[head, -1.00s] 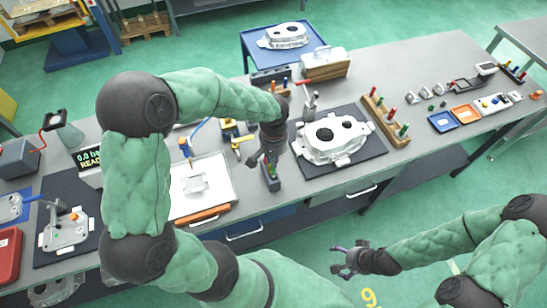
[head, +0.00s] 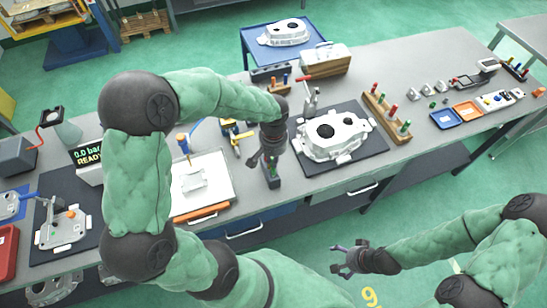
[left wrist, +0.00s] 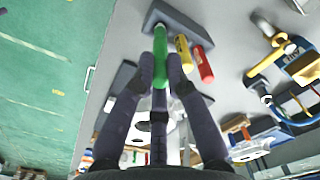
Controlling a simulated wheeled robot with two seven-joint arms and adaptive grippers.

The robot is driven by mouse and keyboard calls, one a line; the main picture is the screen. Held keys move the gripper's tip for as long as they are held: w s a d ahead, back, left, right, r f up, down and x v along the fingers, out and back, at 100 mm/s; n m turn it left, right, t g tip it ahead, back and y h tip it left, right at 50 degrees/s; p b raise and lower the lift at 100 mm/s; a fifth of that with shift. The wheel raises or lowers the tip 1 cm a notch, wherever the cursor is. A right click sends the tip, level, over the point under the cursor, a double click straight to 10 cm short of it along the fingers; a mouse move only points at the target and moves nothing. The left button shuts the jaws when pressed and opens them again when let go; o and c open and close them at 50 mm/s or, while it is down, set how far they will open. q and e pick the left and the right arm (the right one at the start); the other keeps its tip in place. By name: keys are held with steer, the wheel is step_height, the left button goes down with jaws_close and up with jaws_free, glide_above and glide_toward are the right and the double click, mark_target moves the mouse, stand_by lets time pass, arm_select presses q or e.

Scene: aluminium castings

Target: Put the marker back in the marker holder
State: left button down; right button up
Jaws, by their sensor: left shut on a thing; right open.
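The marker holder (left wrist: 185,22) is a dark grey block in the left wrist view, with a yellow marker (left wrist: 184,50) and a red marker (left wrist: 203,63) in it. A green marker (left wrist: 160,48) is between the fingers of my left gripper (left wrist: 161,66), which is shut on it. The green marker's far end overlaps the holder's end beside the yellow one; I cannot tell whether it is seated. My right gripper (head: 345,260) is open and empty, off the bench's front edge.
A white tray (head: 216,165) lies left of the holder. A large aluminium casting (head: 330,150) on a dark mat and a wooden rack (head: 385,122) with coloured pegs stand to the right. The holder is near the bench's front edge.

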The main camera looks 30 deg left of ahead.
arm_select(q)
steer(key=shift+f+b, duration=1.7)
steer(key=shift+f, duration=0.4)
steer(key=c, duration=1.2)
jaws_free()
step_height(320, 180, up, 12)
steer(key=shift+r, duration=0.1)
